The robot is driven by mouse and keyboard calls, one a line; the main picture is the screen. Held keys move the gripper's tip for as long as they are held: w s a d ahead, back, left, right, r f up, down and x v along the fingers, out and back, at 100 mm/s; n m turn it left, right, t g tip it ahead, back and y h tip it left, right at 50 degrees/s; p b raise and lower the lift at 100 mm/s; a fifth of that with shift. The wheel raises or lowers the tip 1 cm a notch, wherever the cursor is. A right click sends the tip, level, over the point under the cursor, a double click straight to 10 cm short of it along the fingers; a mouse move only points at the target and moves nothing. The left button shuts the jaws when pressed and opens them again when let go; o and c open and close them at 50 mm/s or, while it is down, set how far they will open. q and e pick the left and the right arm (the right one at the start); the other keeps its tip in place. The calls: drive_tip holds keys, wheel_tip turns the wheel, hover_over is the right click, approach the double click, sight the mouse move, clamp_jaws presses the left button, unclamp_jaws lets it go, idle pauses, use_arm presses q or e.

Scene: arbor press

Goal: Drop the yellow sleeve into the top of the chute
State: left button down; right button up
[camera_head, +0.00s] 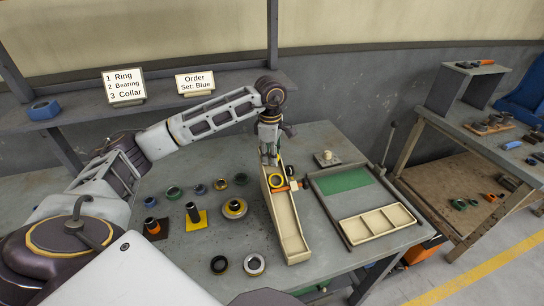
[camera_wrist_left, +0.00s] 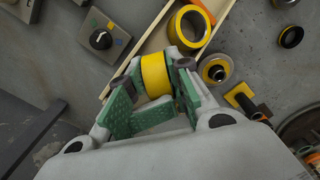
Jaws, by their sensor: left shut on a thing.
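My left gripper (camera_head: 268,160) is over the upper end of the cream chute (camera_head: 291,232). In the left wrist view, the gripper (camera_wrist_left: 155,80) is shut on a yellow sleeve (camera_wrist_left: 155,72), between its green-padded fingers. The chute's wall (camera_wrist_left: 150,45) passes just beyond the fingers in that view. A second yellow ring (camera_wrist_left: 188,25) appears in the chute there, and a yellow ring (camera_head: 277,181) shows near the chute's top in the head view. I cannot make out the held sleeve clearly in the head view. My right gripper is not in view.
Several rings and sleeves stand left of the chute, among them a dark post on a yellow base (camera_head: 196,222). Two rings (camera_head: 254,264) lie near the front edge. Right of the chute are a knob (camera_head: 327,158), a green mat (camera_head: 345,180) and a divided tray (camera_head: 377,222).

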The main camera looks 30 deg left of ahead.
use_arm(q)
drive_tip(key=shift+s+a+f, duration=0.15)
drive_tip(key=shift+a+f, duration=0.2)
drive_tip(key=shift+f, duration=0.15)
drive_tip(key=c, duration=1.1)
unclamp_jaws()
drive_tip(key=shift+c, duration=0.2)
drive_tip(key=shift+o, duration=1.2)
drive_tip(key=shift+a, duration=0.25)
drive_tip(key=shift+d, duration=0.15)
drive_tip(key=shift+o, duration=0.7)
drive_tip(key=shift+r, duration=0.1)
drive_tip(key=shift+w+d+r, duration=0.1)
drive_tip(key=shift+w+r, duration=0.05)
drive_tip(key=shift+w, duration=0.1)
drive_tip(key=shift+c, duration=0.5)
drive_tip(key=shift+r, duration=0.15)
